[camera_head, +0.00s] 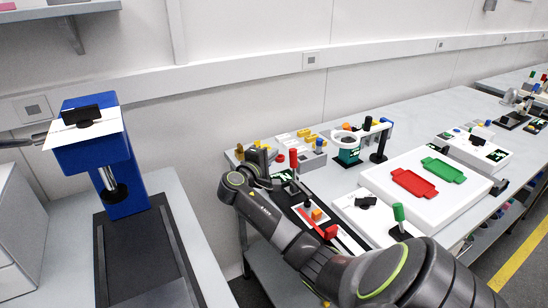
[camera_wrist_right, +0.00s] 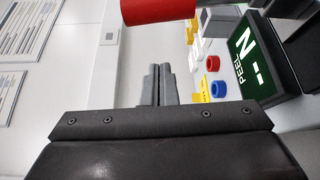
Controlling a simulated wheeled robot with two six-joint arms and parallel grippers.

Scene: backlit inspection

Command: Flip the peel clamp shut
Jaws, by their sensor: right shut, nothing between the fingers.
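The peel clamp's red handle (camera_head: 293,159) stands upright near the left end of the long bench. In the right wrist view the red handle (camera_wrist_right: 158,10) is large and close at the top, cut off by the edge. A dark panel (camera_wrist_right: 248,62) marked PEEL is to the right. My right gripper (camera_wrist_right: 157,85) is shut with nothing between its fingers. It is apart from the red handle in that picture. In the head view its wrist is beside the handle, and the fingertips are hard to make out. My left gripper (camera_head: 38,136) shows only slightly at the left edge.
A red lever (camera_head: 330,232) and an orange block (camera_head: 316,214) are in front of the clamp. A green lever (camera_head: 398,212) is to the right. A white board (camera_head: 470,203) holds red and green trays. A blue press (camera_head: 125,195) stands on the left table.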

